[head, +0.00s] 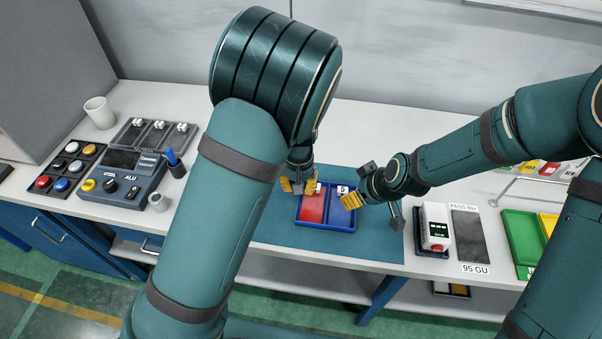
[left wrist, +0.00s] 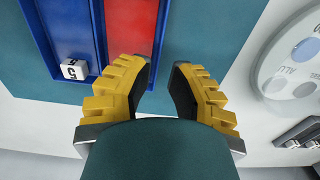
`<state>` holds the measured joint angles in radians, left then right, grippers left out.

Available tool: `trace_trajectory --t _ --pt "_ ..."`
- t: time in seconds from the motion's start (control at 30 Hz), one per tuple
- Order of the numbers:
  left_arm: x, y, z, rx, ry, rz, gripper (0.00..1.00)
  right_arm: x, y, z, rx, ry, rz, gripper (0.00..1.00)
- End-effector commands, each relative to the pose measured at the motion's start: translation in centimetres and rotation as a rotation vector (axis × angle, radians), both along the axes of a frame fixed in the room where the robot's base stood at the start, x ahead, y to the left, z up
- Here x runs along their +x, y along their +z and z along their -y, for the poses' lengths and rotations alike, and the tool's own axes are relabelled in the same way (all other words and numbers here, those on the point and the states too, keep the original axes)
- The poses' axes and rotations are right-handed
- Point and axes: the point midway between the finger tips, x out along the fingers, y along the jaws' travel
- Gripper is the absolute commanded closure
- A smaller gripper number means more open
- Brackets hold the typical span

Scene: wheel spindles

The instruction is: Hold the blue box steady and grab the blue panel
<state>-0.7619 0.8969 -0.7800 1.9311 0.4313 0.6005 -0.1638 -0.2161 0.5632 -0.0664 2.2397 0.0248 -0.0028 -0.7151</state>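The blue box (head: 325,229) sits on a teal mat, with a red panel (head: 312,208) in its left half and a blue panel (head: 341,214) in its right half. In the left wrist view the red panel (left wrist: 131,25) and blue panel (left wrist: 66,25) lie on either side of a divider. My left gripper (head: 299,186) is at the box's back left corner. In the left wrist view its fingers (left wrist: 161,92) are apart, with the box's side wall running toward the gap; contact is unclear. My right gripper (head: 352,199) is over the box's right side; its opening is unclear.
A white numbered cube (head: 343,189) is at the back of the blue half. A control panel (head: 126,172) and cup (head: 100,112) stand left. A red-and-white device (head: 435,228), a grey plate (head: 468,238) and green bin (head: 521,240) stand right. Bare mat lies in front.

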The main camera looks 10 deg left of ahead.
Motion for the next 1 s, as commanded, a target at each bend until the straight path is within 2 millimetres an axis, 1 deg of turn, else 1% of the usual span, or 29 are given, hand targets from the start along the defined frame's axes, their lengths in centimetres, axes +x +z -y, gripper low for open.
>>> trace_trajectory --t 0.03,0.2,0.4,0.53,0.77,0.8,0.83,0.87,1.0 --pt "-0.1 -1.0 -0.1 0.003 0.001 -0.003 0.83 0.0 0.0 0.0 0.0 0.0 0.0 0.54" --pt "0.0 -3.5 -0.1 0.001 0.002 -0.002 0.83 0.0 0.0 0.0 0.0 -0.001 -0.001 0.54" --pt "0.0 -5.3 0.0 0.0 0.001 0.0 0.83 0.0 0.0 0.0 0.0 -0.001 -0.001 0.54" --pt "0.0 -5.7 0.0 0.0 0.0 0.0 0.83 0.0 0.0 0.0 0.0 -0.001 -0.001 0.54" --pt "0.0 -5.7 0.0 0.0 0.0 0.001 0.83 0.0 0.0 0.0 0.0 -0.001 -0.001 0.54" --pt "0.0 -5.7 0.0 0.0 0.0 0.001 0.86 0.0 0.0 0.0 0.0 -0.001 -0.001 0.54" --pt "0.0 -5.7 0.0 0.0 0.0 0.001 0.96 0.0 0.0 0.0 0.0 -0.001 -0.001 0.54" --pt "0.0 -5.7 0.0 0.0 0.0 0.001 1.0 0.0 0.0 0.0 0.0 -0.001 -0.001 0.54" --pt "0.0 -5.6 0.0 0.0 0.0 0.001 1.0 0.0 0.0 0.0 0.0 -0.001 -0.001 0.54"
